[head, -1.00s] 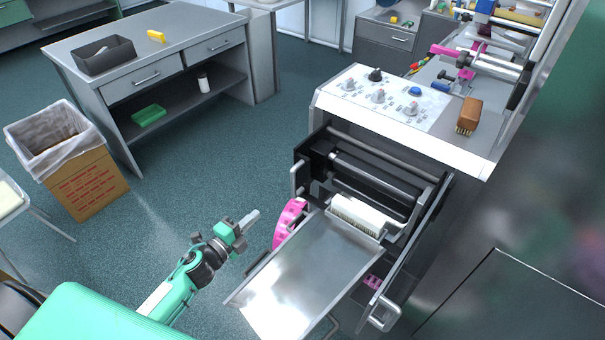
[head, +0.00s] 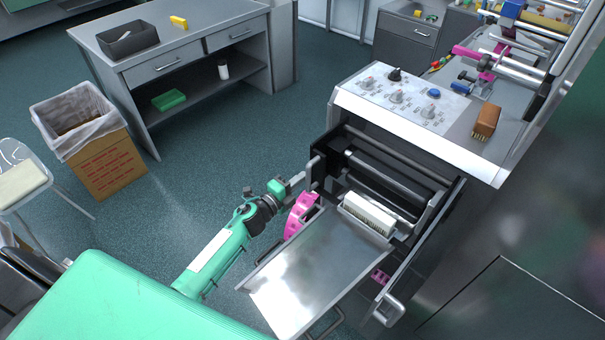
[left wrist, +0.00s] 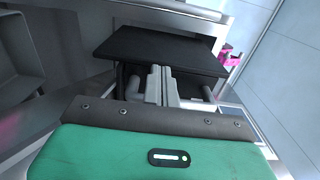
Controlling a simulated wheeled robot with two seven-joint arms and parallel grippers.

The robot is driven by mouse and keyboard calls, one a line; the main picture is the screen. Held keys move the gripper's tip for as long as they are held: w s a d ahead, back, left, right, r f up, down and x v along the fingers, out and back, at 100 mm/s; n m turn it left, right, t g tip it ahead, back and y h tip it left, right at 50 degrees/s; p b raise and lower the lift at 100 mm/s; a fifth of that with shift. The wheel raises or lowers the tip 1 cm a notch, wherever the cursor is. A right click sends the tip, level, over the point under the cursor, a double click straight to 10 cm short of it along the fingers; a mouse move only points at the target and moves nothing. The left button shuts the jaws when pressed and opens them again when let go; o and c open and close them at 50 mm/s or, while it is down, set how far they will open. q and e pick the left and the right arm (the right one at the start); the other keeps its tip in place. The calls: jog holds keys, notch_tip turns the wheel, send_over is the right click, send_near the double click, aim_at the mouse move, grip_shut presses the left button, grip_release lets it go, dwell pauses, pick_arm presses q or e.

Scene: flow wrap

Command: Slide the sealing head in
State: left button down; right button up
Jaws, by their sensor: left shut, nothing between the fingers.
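The sealing head (head: 350,158) is a black drawer-like unit with rollers, and it stands out of the front of the grey machine. A light ribbed roller or brush (head: 368,214) sits in it, and a bare metal tray (head: 310,270) slopes down in front. My left gripper (head: 298,179) is shut and empty, its tips close to the handle on the head's left side. In the left wrist view the shut fingers (left wrist: 161,84) point at the black panel (left wrist: 160,52); I cannot tell if they touch. My right gripper is not in view.
The machine's control panel (head: 400,98) is above the head, with a brown brush (head: 486,122) lying on top. A pink part (head: 300,216) is under the tray's left side. Open floor lies left, before a waste box (head: 105,165) and a grey bench (head: 190,45).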

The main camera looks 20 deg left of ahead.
pick_arm(q)
jog(key=shift+x, duration=0.85)
